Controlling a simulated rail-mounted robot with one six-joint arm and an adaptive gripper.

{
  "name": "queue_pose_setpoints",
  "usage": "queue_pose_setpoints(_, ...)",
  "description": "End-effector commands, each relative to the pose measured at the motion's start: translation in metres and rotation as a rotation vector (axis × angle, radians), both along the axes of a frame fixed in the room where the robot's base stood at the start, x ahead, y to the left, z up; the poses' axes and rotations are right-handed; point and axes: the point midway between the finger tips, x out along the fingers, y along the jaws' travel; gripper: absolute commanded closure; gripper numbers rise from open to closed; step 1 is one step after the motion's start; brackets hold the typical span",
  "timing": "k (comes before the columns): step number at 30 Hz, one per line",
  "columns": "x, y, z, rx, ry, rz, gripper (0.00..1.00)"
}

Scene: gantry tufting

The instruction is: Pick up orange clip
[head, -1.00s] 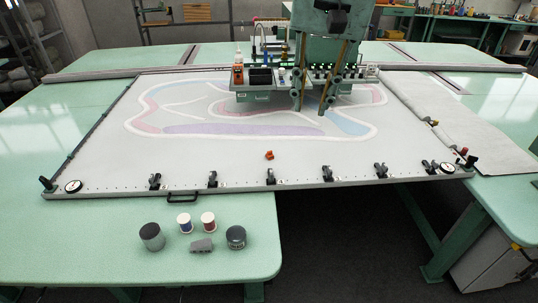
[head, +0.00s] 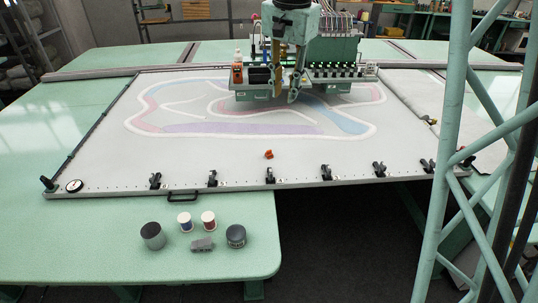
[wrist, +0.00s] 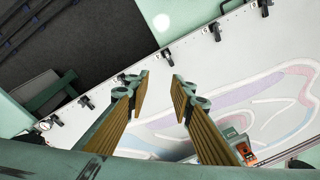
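The orange clip (head: 269,154) lies on the pale fabric near the frame's front edge in the head view. I cannot make it out in the wrist view. My gripper (head: 294,98) hangs in front of the tufting machine, above and beyond the clip, seen nearly side-on. The wrist view shows my gripper (wrist: 160,80) with its two ribbed brown fingers apart and nothing between them.
Black clamps (head: 270,176) line the front rail of the frame. The tufting machine (head: 330,72) stands behind my gripper. Several spools and pots, including a dark jar (head: 236,237), stand on the front green table. Fabric around the clip is clear.

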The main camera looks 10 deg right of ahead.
Motion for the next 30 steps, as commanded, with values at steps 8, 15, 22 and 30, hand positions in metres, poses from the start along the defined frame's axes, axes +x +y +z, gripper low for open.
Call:
queue_pose_setpoints(8,0.051,0.001,-0.035,0.011,0.027,-0.092,0.78)
queue_pose_setpoints(15,0.092,0.001,-0.068,0.019,0.048,-0.174,0.78)
queue_pose_setpoints(22,0.128,0.002,-0.105,0.026,0.069,-0.251,0.78)
queue_pose_setpoints(30,0.167,0.003,-0.152,0.030,0.092,-0.341,0.78)
